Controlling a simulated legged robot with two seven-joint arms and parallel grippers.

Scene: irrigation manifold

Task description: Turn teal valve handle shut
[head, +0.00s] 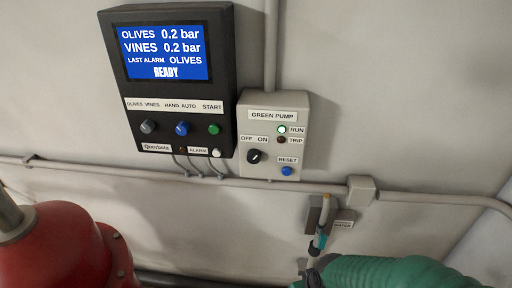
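A slim upright piece with a teal middle section (319,240) and a tan tip stands at the lower right, in front of a small grey box (318,212) on the wall. I cannot tell whether this is the teal valve handle, nor whether it is open or shut. No other teal handle is clear in the head view. Neither of my grippers is in view.
A green ribbed pump body (375,271) fills the bottom right, and a red rounded housing (60,246) the bottom left. A black control panel (170,124) and a grey GREEN PUMP box (273,180) hang on the wall above a pipe (235,182).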

